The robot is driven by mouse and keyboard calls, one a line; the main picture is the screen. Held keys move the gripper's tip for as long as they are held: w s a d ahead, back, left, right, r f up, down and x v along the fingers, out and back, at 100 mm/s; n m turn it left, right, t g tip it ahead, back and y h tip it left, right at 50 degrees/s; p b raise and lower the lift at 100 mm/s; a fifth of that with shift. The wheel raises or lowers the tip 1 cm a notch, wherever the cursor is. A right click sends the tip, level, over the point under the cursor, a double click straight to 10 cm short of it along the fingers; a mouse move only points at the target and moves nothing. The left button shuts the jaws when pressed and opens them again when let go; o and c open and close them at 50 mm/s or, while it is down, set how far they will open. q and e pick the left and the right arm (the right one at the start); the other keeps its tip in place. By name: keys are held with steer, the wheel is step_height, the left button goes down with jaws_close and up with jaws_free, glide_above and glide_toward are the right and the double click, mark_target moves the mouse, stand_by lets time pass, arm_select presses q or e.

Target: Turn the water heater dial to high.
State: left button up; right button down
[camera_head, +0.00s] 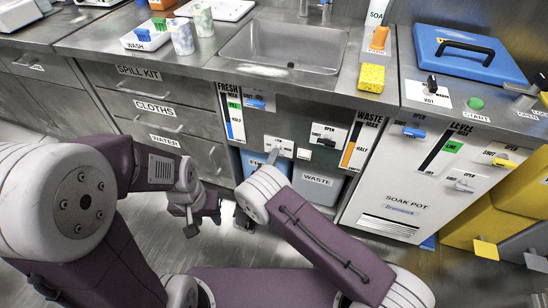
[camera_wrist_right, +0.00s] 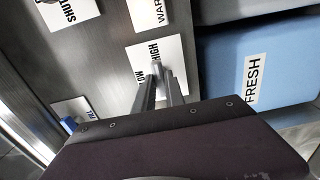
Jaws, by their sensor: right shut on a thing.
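The heater dial (camera_wrist_right: 157,69) is on a white label plate (camera_wrist_right: 177,52) marked HIGH in the right wrist view. My right gripper (camera_wrist_right: 158,84) has its two fingers closed around the small dial, which they mostly hide; its exact pointing direction cannot be told. In the head view the plate (camera_head: 285,147) is on the dark panel below the sink, and my right gripper (camera_head: 272,157) reaches it from below. My left gripper (camera_head: 189,226) is low at the left, away from the panel, and its jaw opening is unclear.
A blue FRESH container (camera_wrist_right: 285,65) is beside the panel. A grey WASTE container (camera_head: 318,184) stands under it. A SHUT/OPEN switch plate (camera_head: 328,135) is to the right of the dial.

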steer(key=shift+f, duration=0.1)
stand_by(0.3)
steer(key=c, duration=1.4)
jaws_free()
steer(key=p+v, duration=0.3)
steer(key=v, duration=0.6)
